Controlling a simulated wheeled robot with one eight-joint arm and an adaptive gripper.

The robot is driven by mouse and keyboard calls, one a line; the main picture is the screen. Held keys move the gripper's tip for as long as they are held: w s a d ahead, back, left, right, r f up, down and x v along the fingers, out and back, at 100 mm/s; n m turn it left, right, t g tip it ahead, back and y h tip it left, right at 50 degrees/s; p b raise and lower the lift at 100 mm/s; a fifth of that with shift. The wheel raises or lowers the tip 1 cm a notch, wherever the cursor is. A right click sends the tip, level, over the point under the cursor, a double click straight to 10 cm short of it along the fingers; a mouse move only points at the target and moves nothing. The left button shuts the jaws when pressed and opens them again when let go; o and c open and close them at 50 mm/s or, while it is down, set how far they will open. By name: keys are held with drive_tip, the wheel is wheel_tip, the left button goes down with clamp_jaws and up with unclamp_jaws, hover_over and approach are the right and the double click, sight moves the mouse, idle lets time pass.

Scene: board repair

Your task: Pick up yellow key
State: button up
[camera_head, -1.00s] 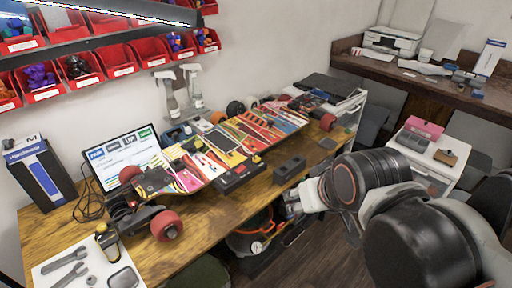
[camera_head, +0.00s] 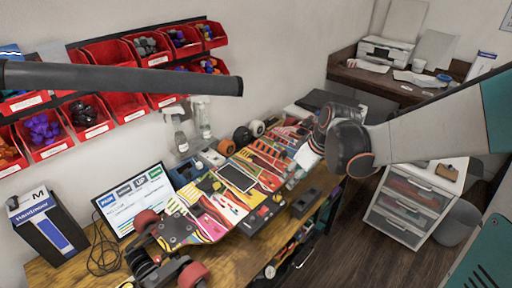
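I cannot make out a yellow key for certain in the head view. A black box (camera_head: 260,216) at the front edge of the workbench bears small coloured parts, too small to identify. My gripper (camera_head: 300,168) is over the right part of the workbench, near the colourful skateboard deck (camera_head: 222,207). The gripper is small and partly hidden by my own wrist, so its fingers and anything between them are not clear.
A second dark block (camera_head: 306,202) lies at the bench's front edge. A screen (camera_head: 136,203) and a dark blue box (camera_head: 48,226) stand at the left. Red bins (camera_head: 110,52) hang on the wall. A white drawer unit (camera_head: 410,205) stands at the right.

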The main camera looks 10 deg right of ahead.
sight(279, 194)
drive_tip(key=b+x, duration=0.5)
drive_tip(key=x, duration=0.9)
drive_tip(key=shift+w+f, duration=0.15)
drive_tip(key=shift+w, duration=0.1)
drive_tip(key=shift+c, duration=0.5)
clamp_jaws()
